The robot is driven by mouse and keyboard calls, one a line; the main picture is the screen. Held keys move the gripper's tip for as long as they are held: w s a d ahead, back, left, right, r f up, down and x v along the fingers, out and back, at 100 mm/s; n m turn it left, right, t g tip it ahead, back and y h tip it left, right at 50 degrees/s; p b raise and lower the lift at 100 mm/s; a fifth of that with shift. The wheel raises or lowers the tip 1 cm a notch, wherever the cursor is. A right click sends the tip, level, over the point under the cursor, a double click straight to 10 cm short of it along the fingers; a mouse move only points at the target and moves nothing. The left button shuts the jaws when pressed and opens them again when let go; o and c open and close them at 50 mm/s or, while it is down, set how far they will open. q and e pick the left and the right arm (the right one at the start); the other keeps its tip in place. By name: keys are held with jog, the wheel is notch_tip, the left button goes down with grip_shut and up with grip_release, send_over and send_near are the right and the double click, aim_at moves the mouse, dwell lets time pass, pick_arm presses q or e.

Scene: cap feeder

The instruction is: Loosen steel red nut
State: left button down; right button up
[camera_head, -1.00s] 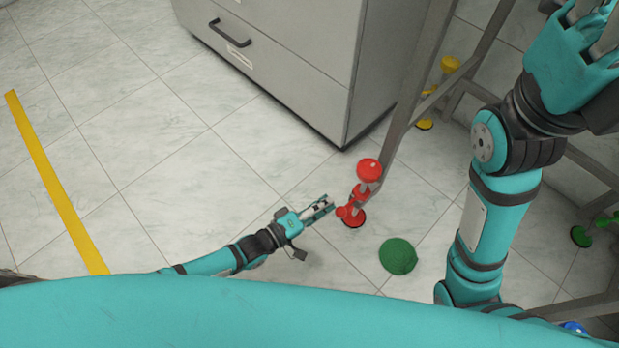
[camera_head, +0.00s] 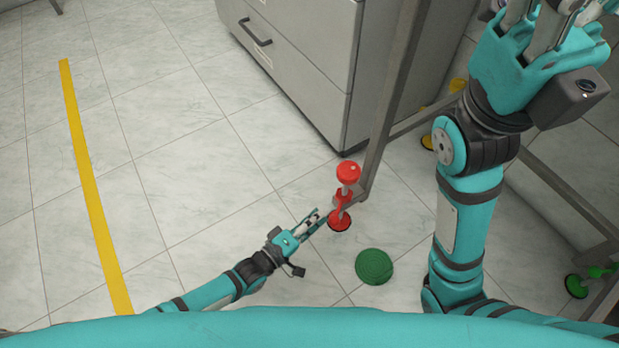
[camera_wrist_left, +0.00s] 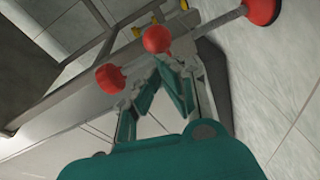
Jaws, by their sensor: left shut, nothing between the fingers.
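A red leveling foot assembly stands on a steel frame leg: a round red knob (camera_head: 348,172) on top, a red middle part (camera_head: 342,203) and a red foot (camera_head: 339,222) on the floor. I cannot tell for sure which part is the nut. My left gripper (camera_head: 315,219) is shut and empty, just left of the middle part. In the left wrist view a red ball (camera_wrist_left: 156,39) shows just beyond the fingertips (camera_wrist_left: 163,66), a red disc (camera_wrist_left: 110,78) left of them and the red foot (camera_wrist_left: 262,8) at upper right. Contact is unclear. My right gripper (camera_head: 540,14) is raised, its fingertips cut off.
A grey drawer cabinet (camera_head: 290,60) stands behind the frame leg (camera_head: 385,110). A green disc (camera_head: 374,267) lies on the floor right of my left gripper. Yellow (camera_head: 428,142) and green (camera_head: 577,286) feet are farther right. The tiled floor at left is clear, with a yellow line (camera_head: 90,200).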

pick_arm(q)
jog(key=shift+s+d, duration=0.15)
jog(key=shift+s, duration=0.05)
dwell(0.3)
notch_tip(320, 180, up, 10)
jog(key=shift+w, duration=0.15)
dwell(0.4)
dwell(2.1)
